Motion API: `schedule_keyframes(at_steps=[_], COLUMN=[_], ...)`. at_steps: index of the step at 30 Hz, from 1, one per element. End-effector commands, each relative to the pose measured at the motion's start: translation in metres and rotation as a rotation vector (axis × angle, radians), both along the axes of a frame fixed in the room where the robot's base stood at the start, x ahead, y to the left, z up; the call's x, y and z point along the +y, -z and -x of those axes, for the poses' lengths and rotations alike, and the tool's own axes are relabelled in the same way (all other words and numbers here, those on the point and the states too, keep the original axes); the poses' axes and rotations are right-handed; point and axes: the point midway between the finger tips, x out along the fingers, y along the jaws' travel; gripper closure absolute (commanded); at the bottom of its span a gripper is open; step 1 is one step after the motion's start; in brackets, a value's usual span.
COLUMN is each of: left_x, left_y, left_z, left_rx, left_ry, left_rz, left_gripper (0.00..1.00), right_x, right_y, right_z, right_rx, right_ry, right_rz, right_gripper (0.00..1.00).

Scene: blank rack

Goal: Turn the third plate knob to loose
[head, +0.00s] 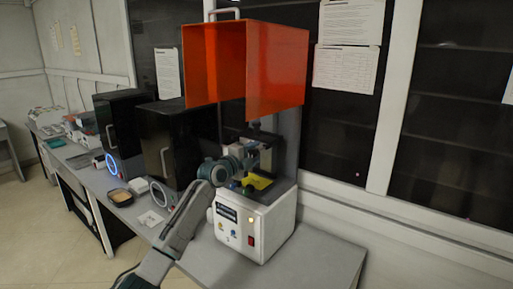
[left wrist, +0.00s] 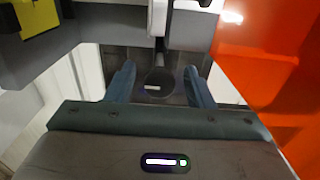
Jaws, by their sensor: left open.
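A machine with a white base (head: 254,233) stands on the bench under a raised orange hood (head: 277,68). In the left wrist view my left gripper (left wrist: 159,85) is open. A dark round knob-like part (left wrist: 160,83) with a pale mark shows between its fingers; I cannot tell if they touch it. Which part is the third plate knob is not clear. My right gripper is not in view.
The orange hood is close beside the gripper in the left wrist view (left wrist: 265,50). Black cabinets (head: 175,145) stand left of the machine. A small tray (head: 120,197) lies on the bench. The bench (head: 325,262) is clear right of the machine.

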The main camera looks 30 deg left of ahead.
Motion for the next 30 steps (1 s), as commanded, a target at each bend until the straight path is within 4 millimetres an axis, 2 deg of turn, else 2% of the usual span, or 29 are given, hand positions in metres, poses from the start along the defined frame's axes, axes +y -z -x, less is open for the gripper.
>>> schedule_keyframes(at_steps=[6, 15, 17, 22, 30], left_x=[-0.001, -0.002, -0.002, -0.002, -0.002], left_y=[-0.001, 0.001, 0.001, 0.001, 0.002], left_z=[-0.016, -0.018, -0.018, -0.018, -0.018], left_rx=[0.0, 0.001, 0.001, 0.001, 0.002], left_ry=[0.0, 0.0, 0.0, 0.0, 0.0], left_rz=[0.001, -0.001, -0.001, -0.001, 0.019], left_gripper=[0.52, 0.52, 0.62, 0.95, 0.96], right_x=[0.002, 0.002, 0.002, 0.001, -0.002], right_y=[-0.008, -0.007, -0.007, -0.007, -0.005], right_z=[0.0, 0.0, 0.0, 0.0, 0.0], right_rx=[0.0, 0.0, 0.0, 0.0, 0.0], right_ry=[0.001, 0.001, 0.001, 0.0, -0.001], right_rz=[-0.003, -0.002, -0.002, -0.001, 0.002], right_gripper=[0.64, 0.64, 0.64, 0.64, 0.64])
